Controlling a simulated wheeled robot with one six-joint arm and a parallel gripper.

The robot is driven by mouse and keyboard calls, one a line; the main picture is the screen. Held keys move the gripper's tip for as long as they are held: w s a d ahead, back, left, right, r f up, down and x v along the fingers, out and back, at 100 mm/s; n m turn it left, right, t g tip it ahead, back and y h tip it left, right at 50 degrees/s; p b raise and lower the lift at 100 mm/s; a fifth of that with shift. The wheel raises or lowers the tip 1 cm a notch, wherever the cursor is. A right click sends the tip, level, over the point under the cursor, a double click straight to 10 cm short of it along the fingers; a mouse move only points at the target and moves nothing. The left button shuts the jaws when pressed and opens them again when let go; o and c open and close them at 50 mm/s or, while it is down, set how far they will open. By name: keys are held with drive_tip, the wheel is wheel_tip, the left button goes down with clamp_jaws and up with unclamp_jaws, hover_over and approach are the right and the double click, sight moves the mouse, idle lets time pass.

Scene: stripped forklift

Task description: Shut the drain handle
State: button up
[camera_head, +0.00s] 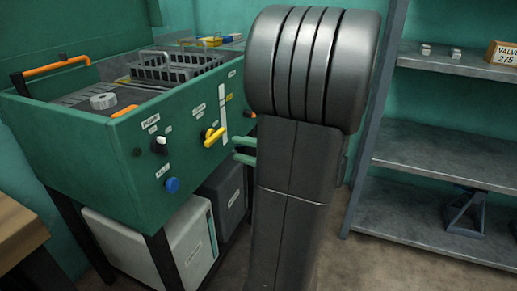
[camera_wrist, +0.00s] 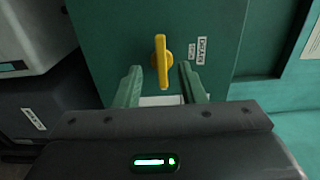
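The yellow drain handle (camera_head: 214,137) sits on the front panel of the green wash cabinet (camera_head: 120,160). In the wrist view the handle (camera_wrist: 162,62) is a yellow lever lying lengthwise up and down the picture, with a DRAIN label (camera_wrist: 203,50) to its right. My gripper (camera_wrist: 160,69) is open, its two green fingers apart with the handle between their tips in the picture. I cannot tell how deep the fingers reach or whether they touch it. In the head view my gripper (camera_head: 244,150) shows just right of the handle, partly hidden by my arm.
A black knob (camera_head: 160,145) and a blue button (camera_head: 172,185) are on the same panel. A wire basket (camera_head: 175,68) and an orange grip bar (camera_head: 57,65) are on top. Grey containers (camera_head: 185,245) stand below. Metal shelves (camera_head: 440,150) stand at the right.

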sight(212, 142)
drive_tip(key=shift+p+v, duration=0.4)
drive_tip(key=shift+v, duration=1.6)
drive_tip(key=shift+a, duration=0.15)
drive_tip(key=b+x, duration=0.3)
drive_tip(key=x, duration=1)
drive_tip(key=shift+w+a+b, duration=0.1)
drive_tip(key=shift+a+b, duration=0.15)
drive_tip(key=shift+b, duration=0.1)
drive_tip(key=shift+d, duration=0.15)
drive_tip(key=shift+d, duration=0.35)
drive_tip(key=p+v, duration=0.4)
drive_tip(key=v, duration=0.9)
drive_tip(key=b+x, duration=0.4)
drive_tip(key=x, duration=1)
drive_tip(key=shift+s+f, duration=0.15)
drive_tip(key=shift+s, duration=0.05)
drive_tip(key=shift+a+r+m, duration=0.1)
drive_tip(key=shift+r+m, duration=0.1)
drive_tip(key=shift+m, duration=0.1)
drive_tip(key=shift+w+r+m+p, duration=0.1)
drive_tip(key=shift+r+m+p, duration=0.15)
drive_tip(key=shift+m, duration=0.55)
drive_tip(key=shift+r+m+p, duration=0.15)
drive_tip(key=shift+m+p, duration=0.2)
drive_tip(key=shift+m, duration=0.45)
